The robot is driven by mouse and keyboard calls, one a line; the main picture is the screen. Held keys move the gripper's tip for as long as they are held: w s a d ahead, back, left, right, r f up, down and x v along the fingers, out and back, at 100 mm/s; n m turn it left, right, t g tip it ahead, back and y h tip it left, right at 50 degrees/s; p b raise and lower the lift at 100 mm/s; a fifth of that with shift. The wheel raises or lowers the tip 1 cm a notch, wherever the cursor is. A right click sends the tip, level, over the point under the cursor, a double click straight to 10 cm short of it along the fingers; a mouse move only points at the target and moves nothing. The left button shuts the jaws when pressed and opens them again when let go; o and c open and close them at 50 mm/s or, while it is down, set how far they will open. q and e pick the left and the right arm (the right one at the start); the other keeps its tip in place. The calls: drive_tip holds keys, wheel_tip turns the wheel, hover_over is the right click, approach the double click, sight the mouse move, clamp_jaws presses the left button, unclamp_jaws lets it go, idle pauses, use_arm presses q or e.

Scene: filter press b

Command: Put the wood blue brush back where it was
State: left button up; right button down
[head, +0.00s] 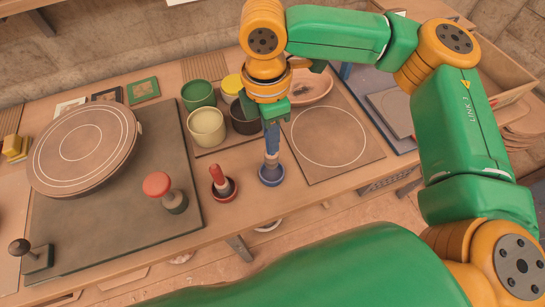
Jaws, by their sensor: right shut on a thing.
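The blue brush (271,158) is upright, with its lower end at a small blue dish (272,178) near the table's front edge. I cannot tell whether its tip touches the bottom of the dish. My right gripper (271,128) points down from above and is shut on the brush's upper part, hiding its top. My left gripper is not in view.
A red brush (218,178) stands in a red dish to the left. Several cups, including a cream one (206,126), stand behind. A board with a white circle (330,138) lies to the right. A red-knobbed tool (160,187) stands on the dark mat.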

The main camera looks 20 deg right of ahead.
wheel_tip(320, 180, down, 6)
drive_tip(key=shift+r, duration=0.25)
drive_tip(key=c, duration=0.7)
unclamp_jaws()
drive_tip(key=shift+f, duration=0.1)
drive_tip(key=r, duration=1.2)
drive_tip(key=shift+a+r, duration=0.15)
drive_tip(key=shift+a, duration=0.1)
drive_tip(key=shift+s, duration=0.1)
